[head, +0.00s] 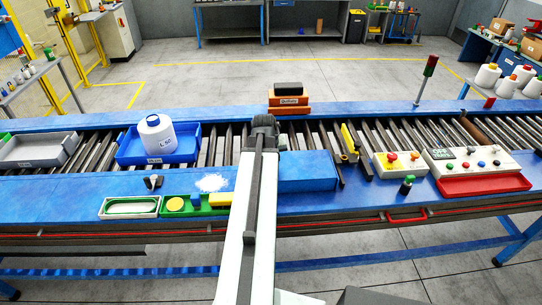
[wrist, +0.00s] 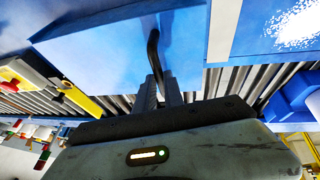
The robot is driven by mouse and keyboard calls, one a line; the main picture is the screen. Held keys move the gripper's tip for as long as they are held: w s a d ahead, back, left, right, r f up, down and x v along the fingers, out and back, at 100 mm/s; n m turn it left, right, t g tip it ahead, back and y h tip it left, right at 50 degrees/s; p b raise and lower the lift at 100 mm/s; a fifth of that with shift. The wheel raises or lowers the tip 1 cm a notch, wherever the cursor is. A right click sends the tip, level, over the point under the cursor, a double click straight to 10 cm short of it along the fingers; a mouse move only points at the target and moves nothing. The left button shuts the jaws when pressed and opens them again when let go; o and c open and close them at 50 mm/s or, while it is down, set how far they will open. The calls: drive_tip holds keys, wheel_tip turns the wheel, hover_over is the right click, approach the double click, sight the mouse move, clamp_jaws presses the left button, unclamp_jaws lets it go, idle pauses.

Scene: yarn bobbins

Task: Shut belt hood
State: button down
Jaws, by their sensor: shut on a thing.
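The blue belt hood (head: 308,170) is a box-like cover at the middle of the conveyor, just right of my arm in the head view. In the wrist view its blue panel (wrist: 105,35) fills the upper left, with a dark curved handle (wrist: 153,50) standing out from it. My gripper (wrist: 160,90) is shut on the handle. In the head view my arm covers the handle and the fingertips. I cannot tell how far the hood is open.
A blue tray (head: 186,150) with a white bobbin (head: 157,136) sits on the rollers to the left. A box with red and yellow buttons (head: 392,165) and a larger control panel (head: 470,163) stand to the right. An orange-brown block (head: 289,106) lies on the far rail.

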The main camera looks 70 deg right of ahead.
drive_tip(key=shift+s+d+r, duration=0.1)
drive_tip(key=shift+s+d, duration=0.05)
drive_tip(key=shift+s, duration=0.05)
drive_tip(key=c, duration=1.9)
unclamp_jaws()
drive_tip(key=o, duration=0.4)
drive_tip(key=shift+o, duration=0.2)
drive_tip(key=shift+s, duration=0.1)
drive_tip(key=shift+w, duration=0.25)
drive_tip(key=p+v, duration=0.7)
drive_tip(key=shift+a+r, duration=0.2)
drive_tip(key=shift+r, duration=0.15)
